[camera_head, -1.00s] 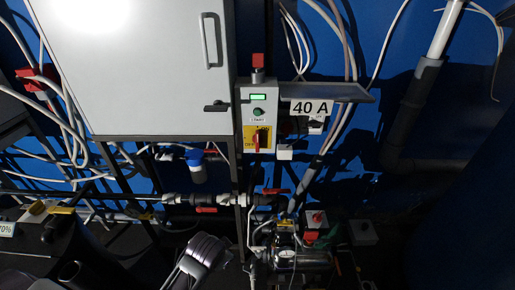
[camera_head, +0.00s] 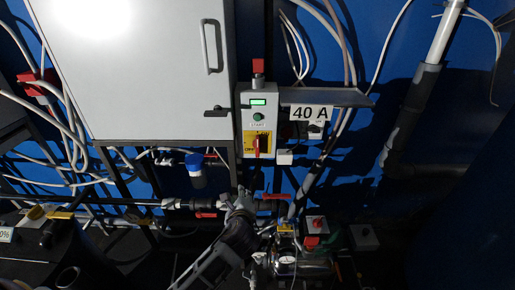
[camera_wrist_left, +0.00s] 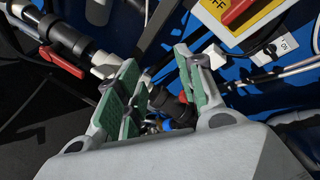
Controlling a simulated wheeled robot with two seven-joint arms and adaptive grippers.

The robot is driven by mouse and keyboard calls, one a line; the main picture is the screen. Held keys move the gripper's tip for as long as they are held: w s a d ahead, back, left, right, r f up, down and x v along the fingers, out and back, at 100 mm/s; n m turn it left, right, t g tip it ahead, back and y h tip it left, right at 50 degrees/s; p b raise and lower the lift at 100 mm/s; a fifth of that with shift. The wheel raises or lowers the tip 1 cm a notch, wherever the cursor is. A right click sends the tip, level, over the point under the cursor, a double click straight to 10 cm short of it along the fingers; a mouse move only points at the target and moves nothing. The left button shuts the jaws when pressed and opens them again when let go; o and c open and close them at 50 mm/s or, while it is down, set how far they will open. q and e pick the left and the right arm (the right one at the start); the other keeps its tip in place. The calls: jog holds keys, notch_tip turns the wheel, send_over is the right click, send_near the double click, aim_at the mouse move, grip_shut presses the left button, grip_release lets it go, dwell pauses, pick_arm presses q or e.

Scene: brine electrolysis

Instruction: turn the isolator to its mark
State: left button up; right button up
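The isolator is a red rotary handle (camera_head: 263,146) on a yellow plate (camera_head: 249,145), low on a grey control box. The handle looks about upright in the head view. Part of the handle (camera_wrist_left: 237,10) and the yellow plate (camera_wrist_left: 262,15) show at the top of the left wrist view, with "FF" lettering beside the handle. My left gripper (camera_head: 242,200) is below the box in the head view. In the left wrist view its green-padded fingers (camera_wrist_left: 160,88) are apart with nothing held between them, and clear of the handle. My right gripper is not visible.
A large grey cabinet (camera_head: 150,75) stands left of the box, and a "40 A" sign (camera_head: 311,114) hangs right of it. Pipes with red-handled valves (camera_head: 273,196) run close to my left gripper. A small white block (camera_head: 285,158) sits just right of the isolator.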

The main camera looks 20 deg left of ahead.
aim_at(258, 147)
pick_arm(q)
jog(key=w+d+r+m+t, duration=0.4)
jog(key=r+m, duration=0.4)
jog(key=m, duration=0.3)
jog(key=shift+w+d+r+t, duration=0.2)
jog(key=shift+w+t, duration=0.4)
jog(key=shift+w, duration=0.5)
jog(key=shift+p+x, duration=0.85)
jog(key=shift+x, duration=6)
jog(key=shift+f, duration=0.1)
grip_shut()
